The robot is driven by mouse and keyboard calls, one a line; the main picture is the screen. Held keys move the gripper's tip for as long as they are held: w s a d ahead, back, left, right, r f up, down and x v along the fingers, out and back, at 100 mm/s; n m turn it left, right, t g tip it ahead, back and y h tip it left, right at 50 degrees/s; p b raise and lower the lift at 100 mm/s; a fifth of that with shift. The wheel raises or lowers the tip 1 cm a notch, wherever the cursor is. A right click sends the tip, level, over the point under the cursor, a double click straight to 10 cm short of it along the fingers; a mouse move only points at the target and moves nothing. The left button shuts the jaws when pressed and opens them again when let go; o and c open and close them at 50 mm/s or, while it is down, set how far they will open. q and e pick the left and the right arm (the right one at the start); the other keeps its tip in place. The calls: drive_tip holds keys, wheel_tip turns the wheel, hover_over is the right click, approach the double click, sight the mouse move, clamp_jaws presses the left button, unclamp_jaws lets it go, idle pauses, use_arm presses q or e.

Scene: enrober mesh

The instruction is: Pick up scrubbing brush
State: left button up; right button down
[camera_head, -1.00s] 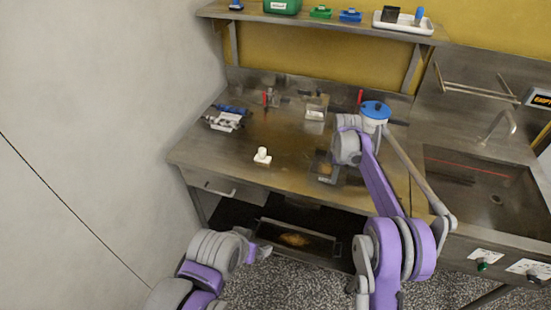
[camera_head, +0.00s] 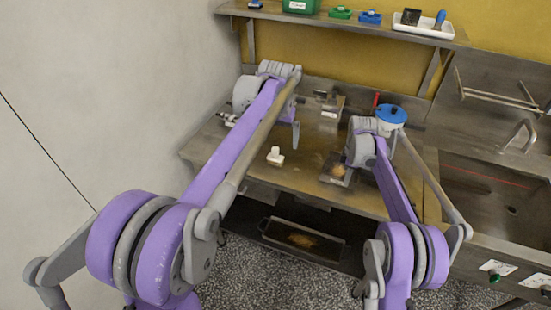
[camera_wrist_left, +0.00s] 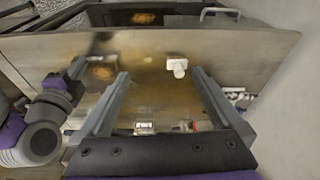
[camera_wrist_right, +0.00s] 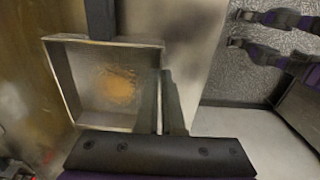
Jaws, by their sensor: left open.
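A small white block with a knob (camera_head: 275,156), which looks like the scrubbing brush, stands on the steel table left of its middle. It also shows in the left wrist view (camera_wrist_left: 178,66), near the tip of the right-hand finger. My left gripper (camera_wrist_left: 160,73) is open and empty, above the table; in the head view (camera_head: 296,126) it is partly hidden by its own arm, behind and right of the brush. My right gripper (camera_wrist_right: 140,70) is at a shallow square metal pan (camera_wrist_right: 88,42) with a brown patch inside; whether it grips the pan is unclear.
The pan lies on the table's right part (camera_head: 338,180). A blue-lidded container (camera_head: 390,113) is behind my right arm. A sink (camera_head: 490,195) is at right. A shelf (camera_head: 350,28) with bins and a white tray (camera_head: 422,27) runs above. A wall (camera_head: 90,100) closes the left.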

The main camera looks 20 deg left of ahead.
use_arm(q)
drive_tip(key=w+a+f+g, duration=0.1)
drive_tip(key=w+a+f, duration=0.15)
drive_tip(key=w, duration=0.45)
drive_tip(key=g, duration=0.2)
hover_over(276, 156)
drive_tip(key=shift+n, duration=0.4)
drive_tip(key=f, duration=0.3)
drive_tip(key=w+f, duration=0.1)
drive_tip(key=f, duration=0.1)
drive_tip(key=shift+f, duration=0.25)
drive_tip(key=shift+w+a+f, duration=0.1)
drive_tip(key=shift+w+f, duration=0.05)
drive_tip(key=shift+f, duration=0.45)
drive_tip(key=f, duration=1.1)
drive_tip(key=shift+a+f, duration=0.2)
drive_tip(key=shift+f, duration=0.1)
drive_tip(key=shift+c, duration=0.3)
drive_tip(key=c, duration=1.3)
wheel_tip(276, 156, up, 10)
drive_tip(key=shift+r, duration=0.1)
